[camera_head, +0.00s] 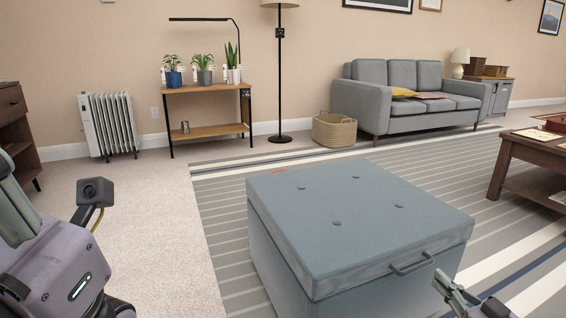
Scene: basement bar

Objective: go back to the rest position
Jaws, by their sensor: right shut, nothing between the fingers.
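My right gripper (447,284) shows at the bottom right, in front of the near right corner of the blue-grey storage ottoman (350,215). It is shut with nothing between its fingers. In the picture it lies just below the ottoman's handle (412,264); I cannot tell whether it touches the ottoman. The ottoman's lid is down. Parts of my left arm (60,262) fill the lower left, but the fingers of my left gripper are not visible.
The ottoman stands close in front of me on a striped rug (228,236). A dark wooden coffee table (530,158) is at the right. A grey sofa (400,95), wicker basket (334,130), plant stand (208,131) and white radiator (108,124) stand farther back. Carpet at the left is clear.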

